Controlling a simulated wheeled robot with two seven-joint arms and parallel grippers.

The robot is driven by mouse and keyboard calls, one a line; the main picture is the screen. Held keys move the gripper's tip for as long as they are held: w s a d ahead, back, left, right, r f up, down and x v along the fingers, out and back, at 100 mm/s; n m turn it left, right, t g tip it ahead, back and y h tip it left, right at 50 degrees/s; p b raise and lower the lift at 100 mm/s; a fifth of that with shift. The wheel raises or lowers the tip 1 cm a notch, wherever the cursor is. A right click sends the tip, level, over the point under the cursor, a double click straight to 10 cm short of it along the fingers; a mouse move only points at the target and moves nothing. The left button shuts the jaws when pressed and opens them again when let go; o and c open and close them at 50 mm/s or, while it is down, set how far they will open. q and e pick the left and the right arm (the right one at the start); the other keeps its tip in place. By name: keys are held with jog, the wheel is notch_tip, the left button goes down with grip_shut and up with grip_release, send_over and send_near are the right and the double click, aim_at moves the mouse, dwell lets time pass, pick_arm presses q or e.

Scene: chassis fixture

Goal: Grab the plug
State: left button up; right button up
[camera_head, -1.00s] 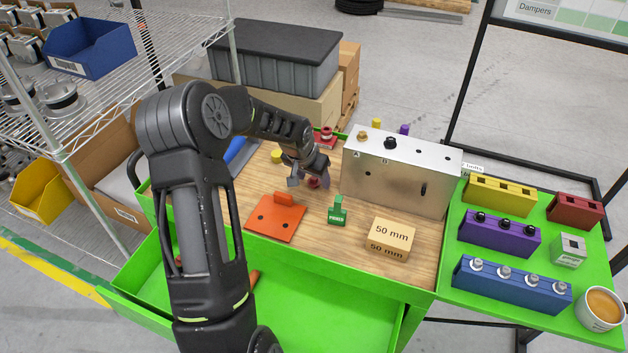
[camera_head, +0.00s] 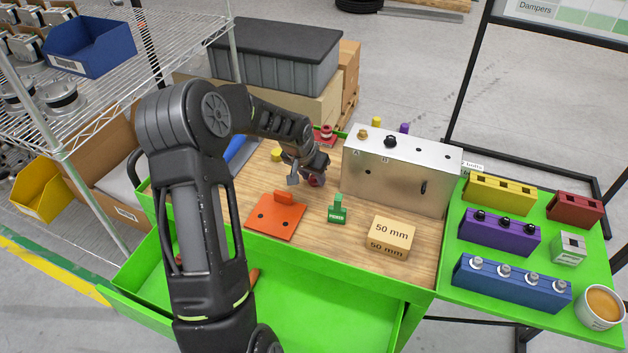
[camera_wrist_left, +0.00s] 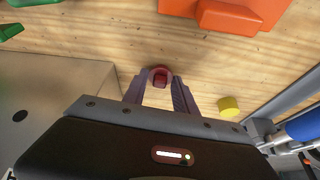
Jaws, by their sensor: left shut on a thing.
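A small red round plug (camera_wrist_left: 160,80) sits between the two finger tips of my left gripper (camera_wrist_left: 159,84) in the left wrist view. In the head view the left gripper (camera_head: 314,178) is low over the wooden worktop, left of the metal box, with a bit of the red plug (camera_head: 317,181) showing at its fingers. The gripper is shut on the plug. The fingers hide part of it, and I cannot tell whether it touches the wood. My right gripper is not in view.
The metal box (camera_head: 400,178) stands just right of the gripper. An orange plate (camera_head: 275,220), a green block (camera_head: 338,214) and a 50 mm block (camera_head: 390,235) lie nearer the front. A yellow cylinder (camera_wrist_left: 229,106) is close by. A red part (camera_head: 325,140) lies behind.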

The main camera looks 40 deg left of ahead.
aim_at(313, 177)
pick_arm(q)
grip_shut()
jog(key=shift+r, duration=0.1)
notch_tip(313, 177, up, 10)
jog(key=b, duration=0.1)
dwell(0.4)
dwell(0.5)
